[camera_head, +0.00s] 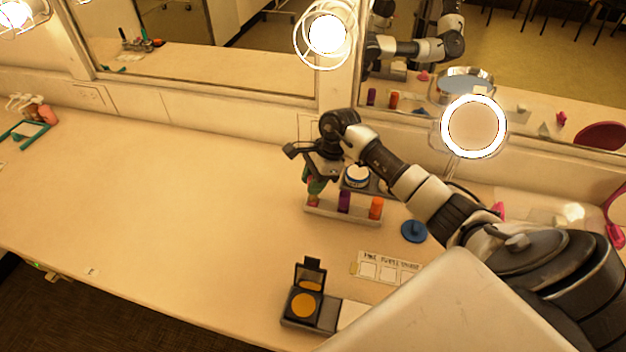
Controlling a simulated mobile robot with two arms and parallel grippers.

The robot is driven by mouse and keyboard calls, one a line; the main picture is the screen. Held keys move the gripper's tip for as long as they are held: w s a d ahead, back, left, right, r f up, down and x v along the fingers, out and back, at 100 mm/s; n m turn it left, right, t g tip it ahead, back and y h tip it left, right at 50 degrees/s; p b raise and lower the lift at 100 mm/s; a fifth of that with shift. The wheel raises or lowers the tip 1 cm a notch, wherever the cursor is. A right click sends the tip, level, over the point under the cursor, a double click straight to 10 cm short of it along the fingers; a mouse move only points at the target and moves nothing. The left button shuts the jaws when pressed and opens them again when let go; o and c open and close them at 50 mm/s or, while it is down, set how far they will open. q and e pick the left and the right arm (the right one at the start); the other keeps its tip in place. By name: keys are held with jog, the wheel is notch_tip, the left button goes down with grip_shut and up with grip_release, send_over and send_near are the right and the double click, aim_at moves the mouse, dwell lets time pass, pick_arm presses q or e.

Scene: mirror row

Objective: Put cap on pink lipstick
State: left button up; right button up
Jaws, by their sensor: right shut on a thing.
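A pale lipstick rack (342,216) stands on the counter below the mirror. It holds a purple lipstick (344,201) in the middle and an orange lipstick (376,208) at the right. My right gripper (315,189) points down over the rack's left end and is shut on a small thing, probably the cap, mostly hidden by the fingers. A bit of pinkish colour shows under the fingertips, likely the pink lipstick (313,201). I cannot tell whether cap and lipstick touch. My left gripper is out of view.
A jar with a white lid (356,176) stands behind the rack. A blue lid (414,231) lies right of it. An open compact (305,302) and a label card (388,268) are in front. A lit round mirror (473,126) stands behind my right arm.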

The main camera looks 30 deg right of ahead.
jog(key=shift+s+r, duration=0.1)
jog(key=shift+b, duration=0.55)
dwell(1.2)
jog(key=shift+f+b, duration=1.45)
jog(key=shift+b, duration=0.55)
dwell(1.9)
jog(key=o, duration=1.4)
jog(key=shift+o, duration=0.2)
jog(key=shift+r+p, duration=1.8)
jog(key=shift+r, duration=1.7)
